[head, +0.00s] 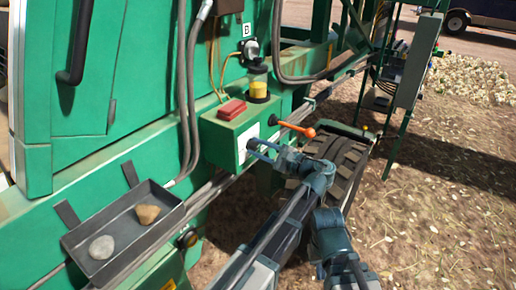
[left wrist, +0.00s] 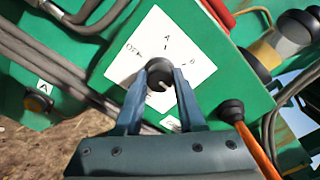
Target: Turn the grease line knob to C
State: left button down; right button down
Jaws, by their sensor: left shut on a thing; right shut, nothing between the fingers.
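The grease line knob (left wrist: 160,70) is a dark round knob with a pale pointer mark, on a white dial plate (left wrist: 195,48). The plate shows OFF at upper left, A at the top and B at the right; lower lettering is partly covered by my fingers. My left gripper (left wrist: 159,82) is shut on the knob, one finger on each side. In the head view my left gripper (head: 262,149) reaches the side of the green box (head: 224,138). My right gripper (head: 327,215) is shut and empty at lower right, away from the box; its fingertips are hard to make out.
An orange lever (head: 300,129) sticks out beside the box, close to my left gripper. A red cover (head: 231,109) and a yellow grease cup (head: 259,88) sit above. A dark tray (head: 120,240) with two lumps hangs at lower left. A tyre (head: 343,160) stands behind my arm.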

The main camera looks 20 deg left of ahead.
pick_arm(q)
jog(key=shift+m, duration=0.3)
jog(key=c, duration=0.5)
grip_release()
jog(key=shift+d, duration=0.1)
